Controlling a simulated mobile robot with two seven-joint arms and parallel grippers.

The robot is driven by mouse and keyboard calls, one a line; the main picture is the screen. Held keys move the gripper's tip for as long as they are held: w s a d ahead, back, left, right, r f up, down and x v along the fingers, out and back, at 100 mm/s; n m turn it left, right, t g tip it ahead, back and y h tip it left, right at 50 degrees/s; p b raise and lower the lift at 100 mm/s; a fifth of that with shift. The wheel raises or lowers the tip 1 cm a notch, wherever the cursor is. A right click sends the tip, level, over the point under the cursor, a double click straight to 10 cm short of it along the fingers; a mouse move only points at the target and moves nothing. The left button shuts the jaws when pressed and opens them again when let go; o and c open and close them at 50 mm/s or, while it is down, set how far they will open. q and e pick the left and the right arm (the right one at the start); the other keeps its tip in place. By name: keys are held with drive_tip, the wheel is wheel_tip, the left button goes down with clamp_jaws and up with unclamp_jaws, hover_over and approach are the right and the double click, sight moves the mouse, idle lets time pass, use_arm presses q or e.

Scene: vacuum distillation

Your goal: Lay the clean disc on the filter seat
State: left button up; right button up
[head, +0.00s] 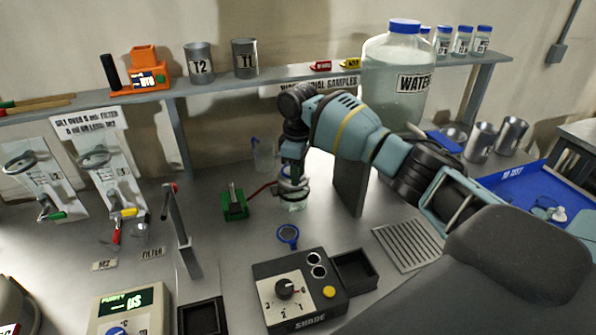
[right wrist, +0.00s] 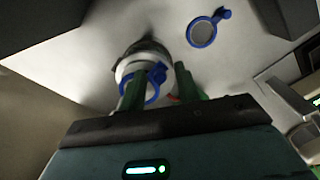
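My right gripper (head: 291,188) points down over a small glass vessel (head: 294,204) in the middle of the bench. In the right wrist view its two green fingers (right wrist: 160,72) stand apart. A blue-rimmed disc (right wrist: 152,97) with a pale face shows at the fingers, over a round pale-rimmed seat (right wrist: 126,66). Its blue tab appears between the fingertips, without clear contact. I cannot tell whether the disc lies flat. A second blue-rimmed disc (head: 288,236), grey inside, lies on the bench; it also shows in the right wrist view (right wrist: 202,32). My left gripper is out of view.
A green stand (head: 235,204) with a red hose is left of the vessel. A dark upright panel (head: 351,184) stands close to its right. The SHADE box (head: 298,290) is in front. A large water jar (head: 398,75) stands behind my arm. A slotted plate (head: 408,245) lies at right.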

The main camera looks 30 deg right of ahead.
wheel_tip(320, 180, up, 12)
idle(0.5)
idle(0.5)
